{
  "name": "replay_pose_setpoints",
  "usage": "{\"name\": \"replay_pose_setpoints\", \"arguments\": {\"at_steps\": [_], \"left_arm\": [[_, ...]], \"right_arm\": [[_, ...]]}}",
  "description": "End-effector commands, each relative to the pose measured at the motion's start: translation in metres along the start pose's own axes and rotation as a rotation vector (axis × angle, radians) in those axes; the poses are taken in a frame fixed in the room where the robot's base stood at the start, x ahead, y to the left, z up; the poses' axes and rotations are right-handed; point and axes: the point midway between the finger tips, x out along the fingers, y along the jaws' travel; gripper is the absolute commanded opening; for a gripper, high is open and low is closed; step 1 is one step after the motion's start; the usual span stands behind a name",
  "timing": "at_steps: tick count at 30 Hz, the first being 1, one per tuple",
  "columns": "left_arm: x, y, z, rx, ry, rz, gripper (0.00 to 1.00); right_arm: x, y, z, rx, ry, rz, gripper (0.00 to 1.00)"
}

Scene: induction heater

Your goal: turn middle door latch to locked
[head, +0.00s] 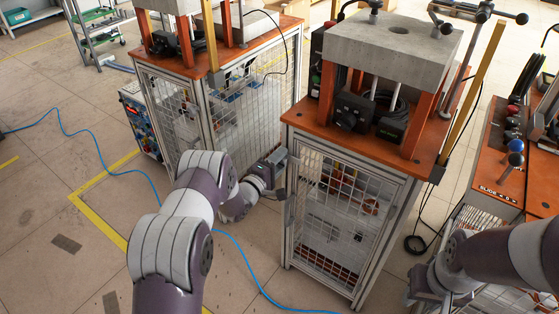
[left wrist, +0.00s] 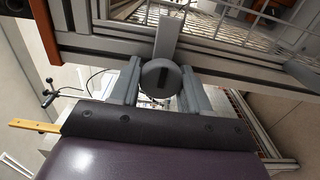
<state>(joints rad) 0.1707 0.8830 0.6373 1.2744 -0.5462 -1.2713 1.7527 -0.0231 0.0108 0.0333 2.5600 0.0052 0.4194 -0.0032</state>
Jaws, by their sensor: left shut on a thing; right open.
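The middle cabinet's mesh door (head: 343,225) stands in the centre of the head view and looks closed. Its latch (left wrist: 159,75) is a round grey knob with a dark slot, at the door frame in the left wrist view. A flat grey bar (left wrist: 167,38) reaches up from the knob in that view. My left gripper (head: 278,172) is at the door's left edge, its fingers on both sides of the knob and shut on it. The latch is mostly hidden by the gripper in the head view. My right gripper (head: 418,292) is open at the lower right, away from the latch.
A second mesh cabinet (head: 243,116) stands behind to the left. A control bench (head: 495,160) with knobs is at the right. A blue hose (head: 102,160) runs over the floor. The floor at the left is mostly clear.

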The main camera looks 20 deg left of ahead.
Motion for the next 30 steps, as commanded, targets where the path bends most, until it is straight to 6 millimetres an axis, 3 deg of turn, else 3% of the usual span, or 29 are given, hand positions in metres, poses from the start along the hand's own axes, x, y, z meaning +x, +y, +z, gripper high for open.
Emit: {"name": "replay_pose_setpoints", "arguments": {"at_steps": [14, 15, 16, 25, 30], "left_arm": [[-0.001, -0.001, 0.000, -0.013, 0.002, -0.003, 0.15], [-0.001, -0.001, 0.000, -0.012, 0.002, -0.002, 0.59], [-0.001, -0.001, 0.000, -0.012, 0.002, -0.002, 0.65], [-0.002, 0.000, 0.000, -0.011, 0.001, -0.001, 0.65], [-0.032, 0.002, -0.001, -0.013, 0.004, -0.004, 0.65]], "right_arm": [[0.000, 0.000, 0.000, 0.000, 0.000, 0.000, 0.43], [0.000, 0.000, 0.000, 0.000, 0.000, 0.000, 0.43], [0.000, 0.000, 0.000, 0.000, 0.000, 0.000, 0.43], [-0.001, 0.000, 0.000, 0.000, 0.000, 0.000, 0.43], [-0.008, 0.000, -0.001, 0.000, 0.000, 0.000, 0.43]]}}
